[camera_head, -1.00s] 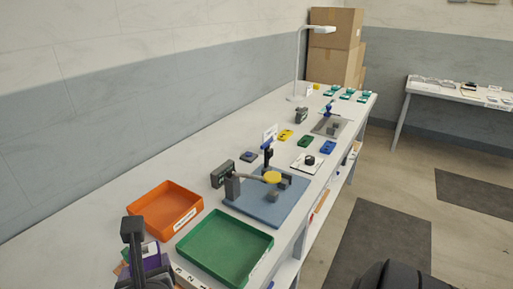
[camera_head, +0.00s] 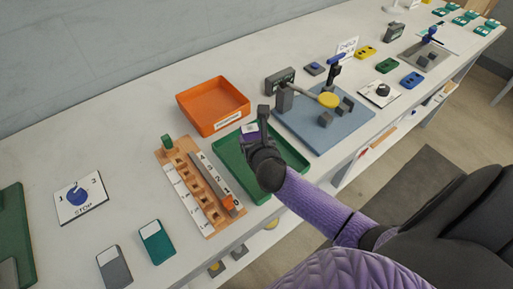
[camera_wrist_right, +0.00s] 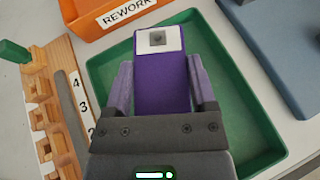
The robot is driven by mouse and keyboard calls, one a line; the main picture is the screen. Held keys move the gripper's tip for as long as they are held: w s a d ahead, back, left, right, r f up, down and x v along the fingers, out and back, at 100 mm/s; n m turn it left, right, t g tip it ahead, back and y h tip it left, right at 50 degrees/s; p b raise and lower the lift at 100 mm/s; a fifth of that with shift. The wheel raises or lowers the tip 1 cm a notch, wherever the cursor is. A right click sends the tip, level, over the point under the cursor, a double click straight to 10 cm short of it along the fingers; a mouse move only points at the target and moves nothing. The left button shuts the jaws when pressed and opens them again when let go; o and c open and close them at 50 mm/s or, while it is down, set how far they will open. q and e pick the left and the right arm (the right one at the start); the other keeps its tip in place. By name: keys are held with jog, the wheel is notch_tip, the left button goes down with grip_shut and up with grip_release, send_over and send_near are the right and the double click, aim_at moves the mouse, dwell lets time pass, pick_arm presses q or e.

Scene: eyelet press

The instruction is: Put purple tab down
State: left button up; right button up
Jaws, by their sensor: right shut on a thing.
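The purple tab (camera_head: 250,132), with a white end patch, is held in my right gripper (camera_head: 264,118). The right wrist view shows the tab (camera_wrist_right: 162,82) between the two fingers (camera_wrist_right: 160,95), with its white end bearing a grey square pointing away. The gripper is over the green tray (camera_head: 228,158), whose green floor and rim also surround the tab in the wrist view (camera_wrist_right: 255,135). The tray looks empty where it shows; the arm hides part of it. I cannot tell the tab's exact height above the tray. My left gripper is not in view.
An orange tray (camera_head: 212,104), labelled REWORK in the wrist view, stands behind the green tray. A numbered wooden rack (camera_head: 198,185) with a green peg is to the left. A blue press mat (camera_head: 322,118) with a lever press lies to the right.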

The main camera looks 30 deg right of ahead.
notch_tip(320, 180, down, 5)
jog(key=shift+r+b, duration=0.1)
jog(key=shift+b, duration=1.15)
jog(key=shift+r, duration=0.15)
jog(key=o, duration=1.3)
jog(key=shift+c, duration=0.2)
jog(key=shift+r, duration=0.1)
jog(key=p+v, duration=0.4)
jog(key=v, duration=0.7)
jog(key=shift+s+r+p, duration=0.15)
jog(key=shift+s+p, duration=0.1)
jog(key=shift+p, duration=0.15)
jog(key=shift+s+a, duration=0.1)
jog(key=shift+s, duration=0.1)
